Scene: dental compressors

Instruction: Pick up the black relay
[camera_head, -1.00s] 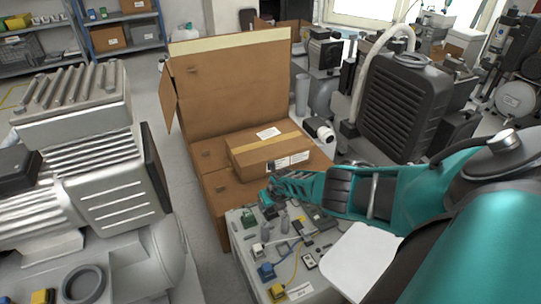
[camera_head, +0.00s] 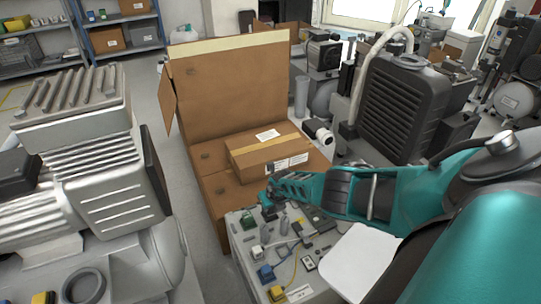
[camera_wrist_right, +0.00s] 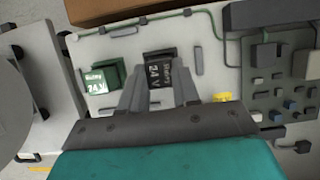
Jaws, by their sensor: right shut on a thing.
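In the head view my right gripper (camera_head: 268,205) is at the far left part of the grey panel (camera_head: 242,250), in front of the cardboard box. The relay is hard to make out there. Whether it is clear of the panel I cannot tell. My left gripper is not in view.
A green relay (camera_wrist_right: 107,78) stands just left of the black one. Blue (camera_head: 265,272) and yellow (camera_head: 277,293) parts and cables lie nearer on the panel. An open cardboard box (camera_head: 235,95) holding a taped carton (camera_head: 268,152) stands behind. A large grey compressor (camera_head: 100,165) stands left.

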